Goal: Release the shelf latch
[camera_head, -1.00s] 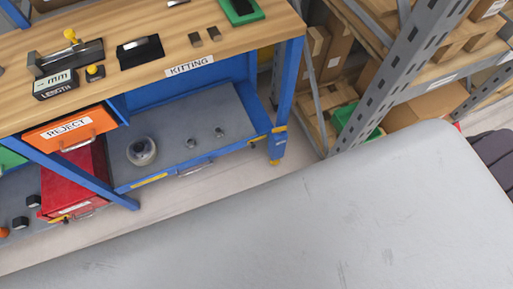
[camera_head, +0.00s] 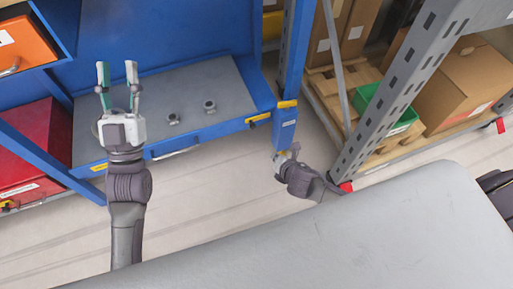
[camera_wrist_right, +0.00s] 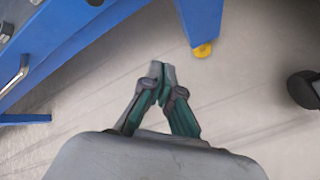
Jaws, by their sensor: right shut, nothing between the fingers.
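The grey lower shelf (camera_head: 225,85) of the blue workbench has a blue front rail with a handle (camera_head: 175,152). Yellow parts (camera_head: 258,118) sit at the rail's right end, and a blue block (camera_head: 285,130) with a yellow top is on the right leg. I cannot tell which of these is the latch. My left gripper (camera_head: 117,72) is open and empty above the shelf's left part. My right gripper (camera_head: 287,154) is low beside the right leg. In the right wrist view it (camera_wrist_right: 162,69) is shut and empty, apart from the leg's yellow foot (camera_wrist_right: 202,50).
Two small metal rings (camera_head: 209,107) lie on the shelf; a round object (camera_head: 95,128) is mostly hidden behind my left gripper. A red box (camera_head: 35,150) stands left. A grey rack (camera_head: 400,85) with cartons and a green bin (camera_head: 385,108) is close at right.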

